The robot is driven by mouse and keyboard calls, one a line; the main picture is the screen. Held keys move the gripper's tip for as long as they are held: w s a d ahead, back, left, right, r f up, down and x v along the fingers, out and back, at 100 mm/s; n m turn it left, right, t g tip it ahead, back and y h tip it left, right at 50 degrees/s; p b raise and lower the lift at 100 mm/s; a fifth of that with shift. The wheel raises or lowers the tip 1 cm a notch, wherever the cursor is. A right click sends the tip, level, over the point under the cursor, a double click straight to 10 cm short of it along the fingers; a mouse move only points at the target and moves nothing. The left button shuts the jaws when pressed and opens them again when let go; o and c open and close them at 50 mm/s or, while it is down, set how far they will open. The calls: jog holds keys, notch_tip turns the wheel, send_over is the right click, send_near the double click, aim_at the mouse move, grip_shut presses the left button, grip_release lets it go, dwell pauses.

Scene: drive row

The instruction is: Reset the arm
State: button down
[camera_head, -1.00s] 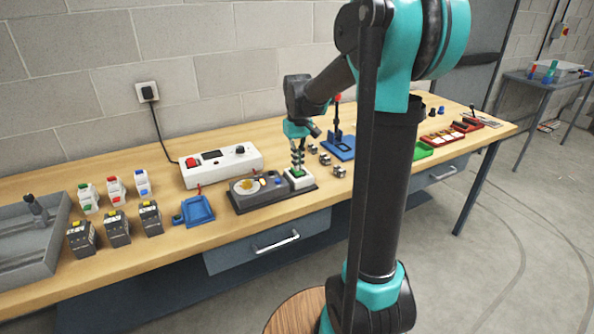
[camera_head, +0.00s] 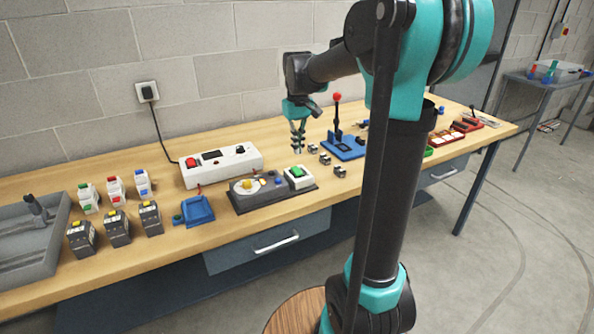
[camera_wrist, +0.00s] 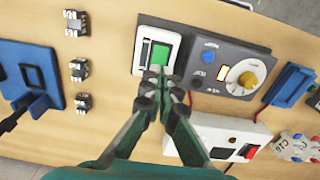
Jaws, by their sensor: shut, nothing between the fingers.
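My arm reaches from the right in the head view, with my gripper (camera_head: 298,146) hanging above the bench. The gripper is shut and empty, its fingertips together. It is above and behind the box with the green button (camera_head: 298,173), clear of it. In the wrist view the closed fingertips (camera_wrist: 160,72) overlap the lower edge of the white-framed green button (camera_wrist: 159,56) in the picture. The grey panel with a yellow dial (camera_head: 246,186) adjoins the button box.
The white power box (camera_head: 222,166) with a red switch stands behind the panel. A blue lever stand (camera_head: 345,148) and several small dark blocks (camera_head: 325,159) are right of the gripper.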

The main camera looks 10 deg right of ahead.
jog(key=s+d+f+m+t, duration=0.1)
jog(key=s+d+f+t, duration=0.1)
jog(key=s+f, duration=0.6)
jog(key=s+d+f+m+t, duration=0.2)
jog(key=s+f, duration=0.7)
jog(key=s, duration=0.5)
jog(key=shift+f+m, duration=0.3)
